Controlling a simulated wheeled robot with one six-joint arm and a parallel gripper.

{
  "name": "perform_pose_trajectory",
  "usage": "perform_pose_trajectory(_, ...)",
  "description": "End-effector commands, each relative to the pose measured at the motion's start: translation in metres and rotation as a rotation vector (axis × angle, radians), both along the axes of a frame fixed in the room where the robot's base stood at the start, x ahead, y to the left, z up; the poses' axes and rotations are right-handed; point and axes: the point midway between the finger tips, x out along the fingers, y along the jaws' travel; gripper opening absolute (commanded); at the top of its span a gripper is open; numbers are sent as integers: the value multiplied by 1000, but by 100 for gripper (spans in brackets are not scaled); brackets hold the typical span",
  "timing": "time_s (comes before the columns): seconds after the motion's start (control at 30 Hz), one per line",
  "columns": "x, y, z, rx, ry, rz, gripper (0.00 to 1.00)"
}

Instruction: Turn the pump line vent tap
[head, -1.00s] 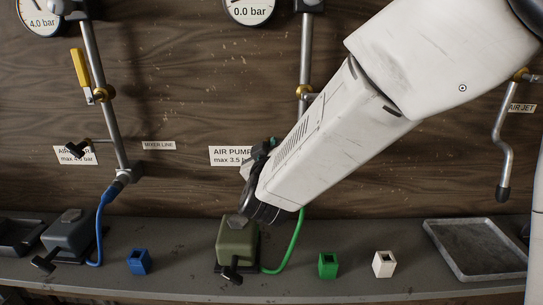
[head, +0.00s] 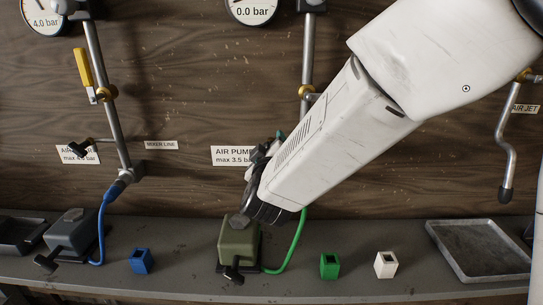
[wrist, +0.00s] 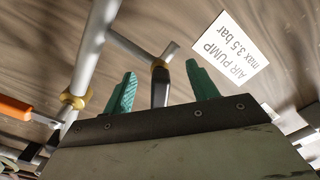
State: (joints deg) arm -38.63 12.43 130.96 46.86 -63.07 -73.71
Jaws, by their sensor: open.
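The pump line vent tap has a black handle (wrist: 160,86) on a short grey side stub off the pump line pipe (wrist: 96,45). In the wrist view the handle stands between the two green fingertips of my gripper (wrist: 161,90). The gripper is open, with gaps visible on both sides of the handle. In the head view my gripper (head: 268,147) is beside the AIR PUMP label (head: 232,155); my arm hides most of the tap and the lower pipe there. The pump gauge (head: 252,10) reads 0.0 bar.
An orange lever (wrist: 16,108) and brass fitting (wrist: 72,100) are left of my gripper in the wrist view. Below stand a green pump box (head: 238,244) with a green hose (head: 292,245). The mixer line (head: 107,110) is to the left; its gauge (head: 43,15) reads 4.0 bar.

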Motion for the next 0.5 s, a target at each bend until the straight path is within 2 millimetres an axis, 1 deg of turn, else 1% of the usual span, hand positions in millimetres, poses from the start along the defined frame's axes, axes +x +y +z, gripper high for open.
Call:
perform_pose_trajectory(0.03,0,0,0,0,0,0,73)
perform_pose_trajectory(0.07,0,0,0,0,0,0,81)
perform_pose_trajectory(0.1,0,0,0,0,0,0,92)
perform_pose_trajectory(0.13,0,0,0,0,0,0,100)
perform_pose_trajectory(0.37,-1,0,0,1,0,0,100)
perform_pose_trajectory(0.5,-11,1,1,2,-1,1,100)
